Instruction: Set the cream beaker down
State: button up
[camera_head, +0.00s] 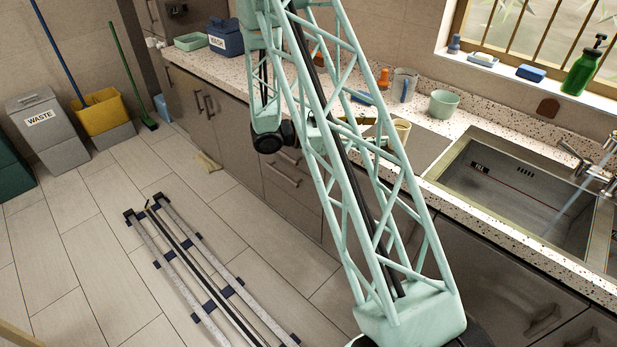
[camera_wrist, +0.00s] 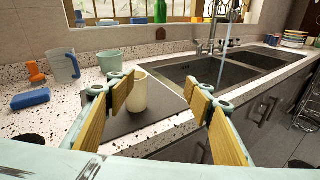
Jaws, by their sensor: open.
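The cream beaker (camera_wrist: 137,92) stands upright on a dark grey mat (camera_wrist: 125,122) on the speckled counter, left of the sink. In the head view the beaker (camera_head: 402,128) shows partly behind my arm's lattice. My gripper (camera_wrist: 163,97) is open, its two wood-faced fingers wide apart. The beaker is close to the left finger, towards the tips, with a broad gap to the right finger. I cannot tell whether the left finger touches it. Nothing is clasped between the fingers.
A green cup (camera_wrist: 109,61) and a grey-blue mug (camera_wrist: 64,66) stand behind and left of the mat. The steel sink (camera_wrist: 210,72) with running water is to the right.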

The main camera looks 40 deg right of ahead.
jog(key=s+a+r+m+y, duration=0.7)
jog(key=s+a+r, duration=0.7)
jog(key=a+r, duration=0.15)
jog(key=s+a+r+m+t+y, duration=0.1)
jog(key=s+a+r+t+y, duration=0.1)
jog(key=a, duration=0.7)
jog(key=s+a+r+m+t+y, duration=0.2)
jog(key=s+a+r+t+y, duration=0.1)
jog(key=s+a, duration=0.4)
jog(key=s+a+r+m+t+y, duration=0.2)
jog(key=s+a+r+t+y, duration=0.1)
jog(key=a, duration=1)
jog(key=shift+s+r+t, duration=0.5)
jog(key=shift+s+t, duration=0.3)
jog(key=shift+t, duration=0.1)
